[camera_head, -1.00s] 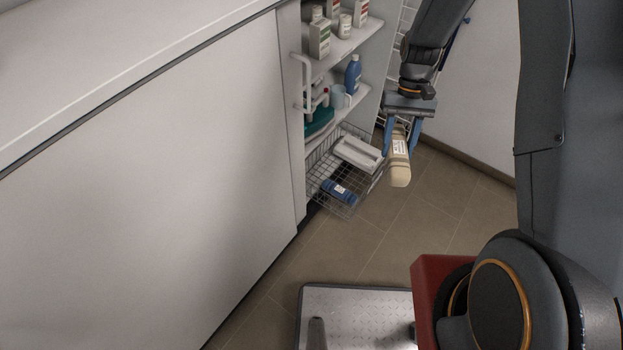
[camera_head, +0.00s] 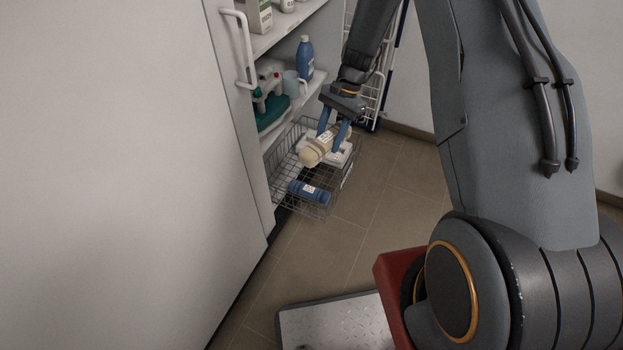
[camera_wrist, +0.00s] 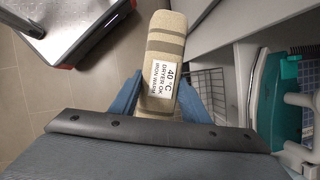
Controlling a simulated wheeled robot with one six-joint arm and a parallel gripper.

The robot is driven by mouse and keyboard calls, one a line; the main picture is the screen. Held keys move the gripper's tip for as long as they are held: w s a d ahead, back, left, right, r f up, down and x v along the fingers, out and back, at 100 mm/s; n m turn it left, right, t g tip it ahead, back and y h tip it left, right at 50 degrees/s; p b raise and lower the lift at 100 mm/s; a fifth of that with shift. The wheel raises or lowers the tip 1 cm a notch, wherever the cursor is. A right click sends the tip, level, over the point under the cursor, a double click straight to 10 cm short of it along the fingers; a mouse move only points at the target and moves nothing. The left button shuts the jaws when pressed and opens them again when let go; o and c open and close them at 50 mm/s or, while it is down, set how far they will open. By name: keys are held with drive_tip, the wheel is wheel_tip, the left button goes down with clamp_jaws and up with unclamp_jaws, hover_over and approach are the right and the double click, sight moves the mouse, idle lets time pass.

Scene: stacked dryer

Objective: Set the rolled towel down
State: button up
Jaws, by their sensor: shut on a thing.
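The rolled towel is beige with darker stripes and a white label. In the head view the towel (camera_head: 316,152) is held over the wire basket (camera_head: 345,178) at the bottom of the tall cabinet. My gripper (camera_head: 334,138) is shut on it, blue fingers on either side. In the wrist view the towel (camera_wrist: 166,62) extends away between the fingers, its label reading "40 °C DRYER OK". The near end of the towel is hidden by my gripper. Whether it touches anything in the basket cannot be told.
In the basket lie a blue roll (camera_head: 309,191) with a white label and a white folded item (camera_head: 343,157). Shelves above hold a blue bottle (camera_head: 305,58) and a teal-based iron (camera_head: 270,100). A white rail handle (camera_head: 243,45) stands left. Floor to the right is clear.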

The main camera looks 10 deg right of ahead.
drive_tip(key=w+f+m+t+b, duration=0.3)
drive_tip(key=w+f+m+b, duration=0.5)
drive_tip(key=w+f+b, duration=0.45)
drive_tip(key=m+t+b, duration=0.3)
drive_tip(key=m+b, duration=0.4)
drive_tip(key=b, duration=0.5)
hover_over(317, 181)
drive_tip(key=s+d, duration=0.1)
wheel_tip(317, 181, down, 14)
drive_tip(key=f+b, duration=0.2)
drive_tip(key=f, duration=0.3)
drive_tip(key=f+b, duration=0.2)
drive_tip(key=f, duration=0.4)
drive_tip(key=f+b, duration=0.2)
drive_tip(key=f, duration=0.4)
drive_tip(key=shift+d+f, duration=0.15)
drive_tip(key=shift+d, duration=0.1)
drive_tip(key=shift+f, duration=0.15)
drive_tip(key=o, duration=1)
drive_tip(key=shift+s, duration=0.1)
drive_tip(key=shift+o, duration=1.3)
